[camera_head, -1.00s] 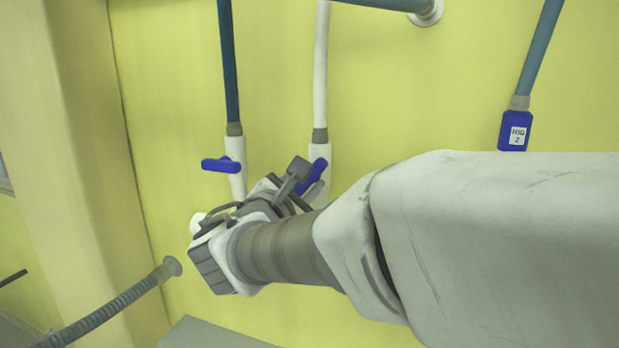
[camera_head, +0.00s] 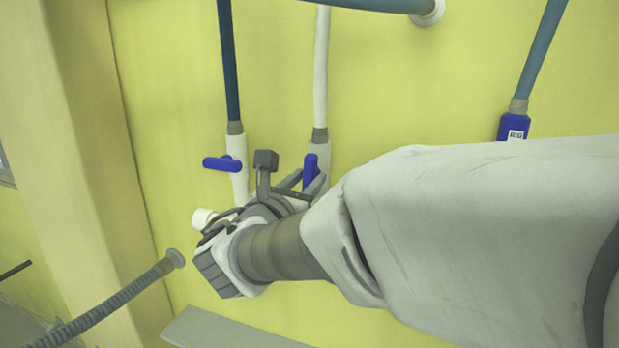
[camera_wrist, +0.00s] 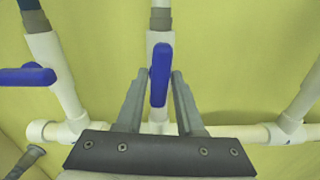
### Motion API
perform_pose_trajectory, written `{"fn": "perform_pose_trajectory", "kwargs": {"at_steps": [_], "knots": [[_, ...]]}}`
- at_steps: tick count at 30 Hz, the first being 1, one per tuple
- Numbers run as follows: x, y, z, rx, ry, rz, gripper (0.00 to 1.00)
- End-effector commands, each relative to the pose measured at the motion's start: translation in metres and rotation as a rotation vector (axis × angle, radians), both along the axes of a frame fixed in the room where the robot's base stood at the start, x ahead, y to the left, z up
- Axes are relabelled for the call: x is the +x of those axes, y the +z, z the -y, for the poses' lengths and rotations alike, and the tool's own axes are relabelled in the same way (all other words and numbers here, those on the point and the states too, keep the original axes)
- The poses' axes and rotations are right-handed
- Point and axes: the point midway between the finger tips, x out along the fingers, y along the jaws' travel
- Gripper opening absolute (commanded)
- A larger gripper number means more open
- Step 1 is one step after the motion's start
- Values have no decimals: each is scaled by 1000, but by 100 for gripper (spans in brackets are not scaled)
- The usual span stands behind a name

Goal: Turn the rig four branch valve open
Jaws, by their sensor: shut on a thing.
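A blue valve handle (camera_head: 311,172) sits on a white vertical branch pipe in the head view. It also shows in the wrist view (camera_wrist: 160,74), where it points nearly along its pipe. My gripper (camera_wrist: 162,80) is shut on this handle, with one finger on each side of it. In the head view my gripper (camera_head: 312,186) reaches the handle from below, and my arm hides the lower part of the branch. No label on this branch can be read.
A second blue handle (camera_head: 222,163) lies crosswise on the white pipe to the left. A blue labelled block (camera_head: 514,127) hangs on a pipe at the right. A corrugated hose (camera_head: 115,297) and a grey ledge (camera_head: 225,332) are low at the left.

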Motion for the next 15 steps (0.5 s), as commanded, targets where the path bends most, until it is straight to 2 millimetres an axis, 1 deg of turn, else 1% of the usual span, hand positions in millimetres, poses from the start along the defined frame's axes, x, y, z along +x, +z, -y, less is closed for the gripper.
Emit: {"fn": "perform_pose_trajectory", "kwargs": {"at_steps": [12,13,15], "knots": [[0,0,0,-5,-1,-1,0],[0,0,0,-5,-1,-1,42],[0,0,0,-5,-1,-1,54]]}}
